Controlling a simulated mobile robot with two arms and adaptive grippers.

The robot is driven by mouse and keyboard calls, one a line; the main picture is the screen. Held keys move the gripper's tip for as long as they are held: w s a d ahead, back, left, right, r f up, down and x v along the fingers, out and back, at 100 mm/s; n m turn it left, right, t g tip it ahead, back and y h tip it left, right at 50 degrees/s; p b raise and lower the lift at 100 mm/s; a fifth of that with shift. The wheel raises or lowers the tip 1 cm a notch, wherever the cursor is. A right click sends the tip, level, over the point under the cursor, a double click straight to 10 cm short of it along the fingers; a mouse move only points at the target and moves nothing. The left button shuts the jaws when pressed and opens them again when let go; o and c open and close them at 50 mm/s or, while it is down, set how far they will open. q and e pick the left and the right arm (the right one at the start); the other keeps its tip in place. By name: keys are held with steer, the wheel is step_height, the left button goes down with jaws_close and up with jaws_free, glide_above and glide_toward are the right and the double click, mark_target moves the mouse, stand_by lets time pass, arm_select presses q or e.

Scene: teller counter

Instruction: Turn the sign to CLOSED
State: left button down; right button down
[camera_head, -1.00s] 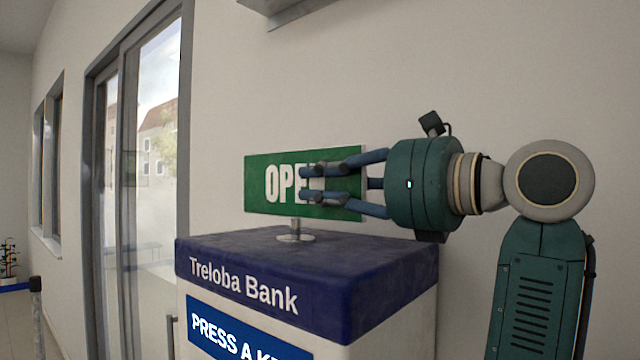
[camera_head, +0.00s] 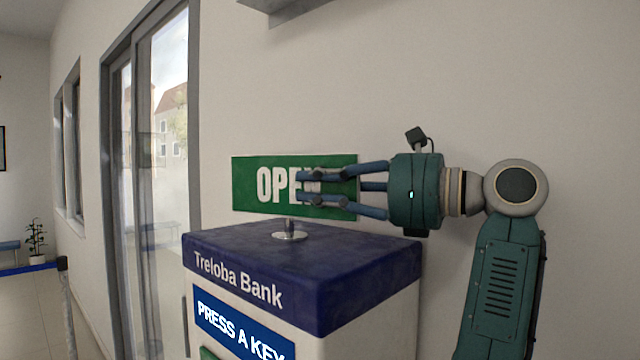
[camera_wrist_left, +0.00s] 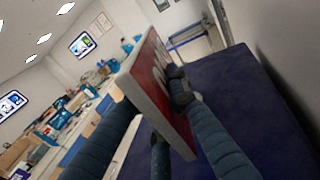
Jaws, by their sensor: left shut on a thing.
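The sign (camera_head: 250,187) is a flat panel on a short round metal stand (camera_head: 290,235). In the head view its green face reads OPEN, with the last letters partly covered by fingers. In the left wrist view the sign (camera_wrist_left: 152,70) shows a red face and a pale edge; its wording cannot be read. My left gripper (camera_head: 305,187) is shut on the right part of the sign, with fingers over the green face and others at the far side. My right gripper is not in view.
The sign stands on a kiosk with a dark blue top (camera_head: 350,255) marked Treloba Bank. A plain wall (camera_head: 520,100) is close behind it, and a glass door (camera_head: 160,200) is at the left. The left wrist view shows desks and wall screens (camera_wrist_left: 82,45).

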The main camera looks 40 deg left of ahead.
mark_target(359, 190)
arm_select(q)
steer(key=c, duration=1.8)
jaws_free()
steer(key=shift+a, duration=0.15)
steer(key=shift+o, duration=0.7)
steer(key=shift+s+a+f, duration=0.1)
steer(key=shift+s+a, duration=0.05)
steer(key=shift+a, duration=0.2)
steer(key=shift+d, duration=0.1)
steer(key=v, duration=1.1)
steer(key=shift+d, duration=0.3)
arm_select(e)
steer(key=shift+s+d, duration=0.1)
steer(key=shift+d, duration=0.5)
